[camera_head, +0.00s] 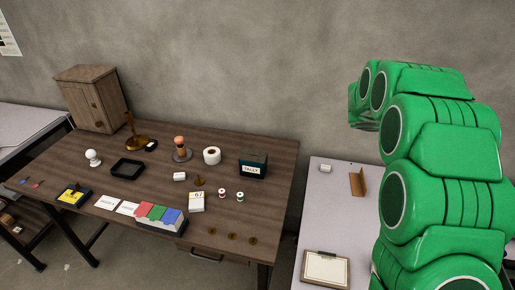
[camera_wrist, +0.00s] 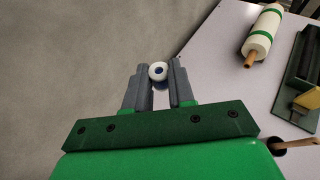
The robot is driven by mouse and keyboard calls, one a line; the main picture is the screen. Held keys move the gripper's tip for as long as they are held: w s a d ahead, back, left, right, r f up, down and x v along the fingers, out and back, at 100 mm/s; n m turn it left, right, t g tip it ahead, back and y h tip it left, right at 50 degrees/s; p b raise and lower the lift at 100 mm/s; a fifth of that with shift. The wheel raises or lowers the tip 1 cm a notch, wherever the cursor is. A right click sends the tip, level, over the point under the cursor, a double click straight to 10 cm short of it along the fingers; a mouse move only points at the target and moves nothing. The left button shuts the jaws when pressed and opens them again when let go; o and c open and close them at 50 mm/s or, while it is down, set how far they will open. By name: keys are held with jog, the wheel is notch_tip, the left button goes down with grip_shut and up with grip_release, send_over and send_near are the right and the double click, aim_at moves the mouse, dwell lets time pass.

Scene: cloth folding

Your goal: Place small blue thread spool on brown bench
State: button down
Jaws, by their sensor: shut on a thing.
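A small spool (camera_wrist: 158,71) with a white round end and a dark blue centre sits between the fingertips of my gripper (camera_wrist: 159,75) in the wrist view. The gripper is shut on it. In the head view the brown bench (camera_head: 222,233) stands at the left and middle, with many items on it. My green arm fills the right of the head view; my gripper and the held spool cannot be made out there.
On the bench are two small spools, red (camera_head: 222,194) and green (camera_head: 240,196), a TALLY box (camera_head: 253,166), a black tray (camera_head: 127,168) and coloured cards (camera_head: 158,214). A pale table (camera_head: 318,220) stands at right. The wrist view shows a green-banded roll (camera_wrist: 262,36).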

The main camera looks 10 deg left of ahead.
jog(key=s+a+f+n+t+y, duration=0.1)
jog(key=s+a+f+n+y, duration=0.1)
jog(key=s+a, duration=0.55)
jog(key=s+a+f+m+g+h, duration=0.1)
jog(key=s+a+f+m+g, duration=0.2)
jog(key=s+f+m+g, duration=0.8)
jog(key=s+a+f+m+g+h, duration=0.1)
jog(key=s+a+f+m+g, duration=0.2)
jog(key=s+f+m+g, duration=0.75)
jog(key=r+m+y, duration=0.1)
jog(key=m+y, duration=1.2)
jog(key=y, duration=0.5)
send_over(267, 245)
jog(key=shift+r, duration=0.1)
jog(key=w+a+r+m+t+y, duration=0.1)
jog(key=w+m, duration=0.1)
jog(key=w+a+r+m+t+y, duration=0.1)
jog(key=w+a+m+t+y, duration=0.1)
jog(key=w+a+r+m+t+y, duration=0.1)
jog(key=w+a+m+t, duration=0.1)
jog(key=w, duration=0.1)
jog(key=shift+a+r+t+y, duration=0.15)
jog(key=shift+a+t+y, duration=0.05)
jog(key=shift+t+y, duration=0.1)
jog(key=w+r+m+t, duration=0.1)
jog(key=w+m+t, duration=0.7)
jog(key=t, duration=0.3)
jog(key=shift+w+d+r+m, duration=0.15)
jog(key=shift+w+m, duration=0.05)
jog(key=shift+m, duration=0.65)
